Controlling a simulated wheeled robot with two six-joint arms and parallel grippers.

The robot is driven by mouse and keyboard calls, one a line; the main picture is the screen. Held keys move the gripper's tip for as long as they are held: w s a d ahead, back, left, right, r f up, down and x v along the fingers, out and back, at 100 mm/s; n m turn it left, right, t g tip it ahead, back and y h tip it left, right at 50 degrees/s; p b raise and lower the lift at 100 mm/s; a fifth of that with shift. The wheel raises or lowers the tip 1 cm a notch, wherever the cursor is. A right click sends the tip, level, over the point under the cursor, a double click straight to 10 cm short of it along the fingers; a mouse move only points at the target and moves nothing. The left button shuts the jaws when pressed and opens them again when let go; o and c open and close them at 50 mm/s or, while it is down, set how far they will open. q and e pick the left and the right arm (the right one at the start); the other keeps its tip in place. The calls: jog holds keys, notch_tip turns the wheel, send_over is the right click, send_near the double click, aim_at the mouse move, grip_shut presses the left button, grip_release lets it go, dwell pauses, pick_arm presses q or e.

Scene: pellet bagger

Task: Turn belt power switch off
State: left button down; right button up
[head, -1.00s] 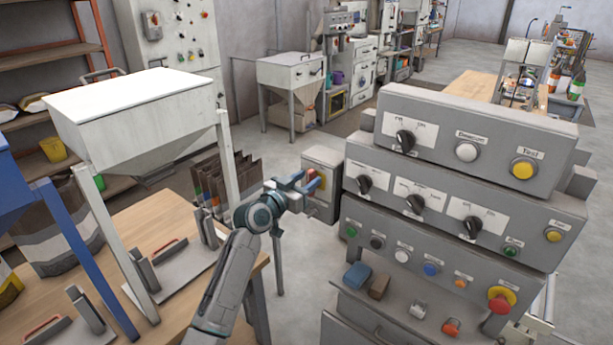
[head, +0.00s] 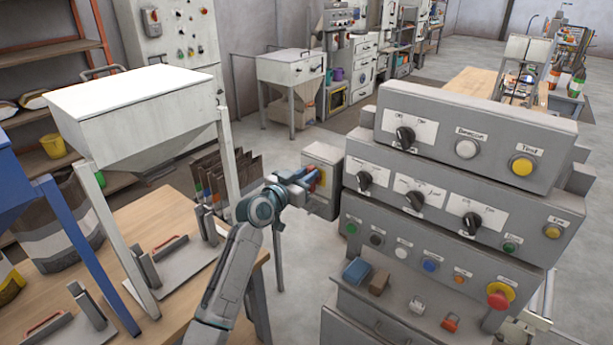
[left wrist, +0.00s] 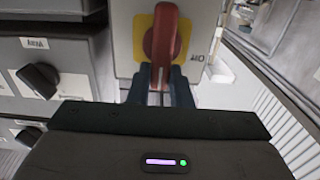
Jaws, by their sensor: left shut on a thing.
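In the head view this box (head: 322,158) stands left of the large control panel. My left gripper (head: 312,183) is at the box front. In the left wrist view its dark fingers (left wrist: 162,82) are shut on the lower end of the red handle. The fingers hide part of the switch in the head view.
The stepped control panel (head: 460,190) with several knobs and buttons stands close to the right of the box. A wooden table (head: 165,215) with a white hopper (head: 140,105) is at the left, under my arm. Open floor lies behind the box.

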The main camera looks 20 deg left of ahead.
pick_arm(q)
jog(key=shift+f, duration=0.45)
jog(key=n+p, duration=0.1)
jog(key=n, duration=0.5)
jog(key=a+f+n+p, duration=0.1)
jog(key=n, duration=0.4)
jog(key=a+f+n+p, duration=0.1)
jog(key=n, duration=0.5)
jog(key=shift+w+f+n+p, duration=0.1)
jog(key=shift+w+n+p, duration=0.2)
jog(key=shift+p, duration=0.05)
jog(key=c, duration=1.3)
grip_release()
jog(key=shift+d, duration=0.1)
jog(key=shift+w+r, duration=0.1)
jog(key=shift+r, duration=0.1)
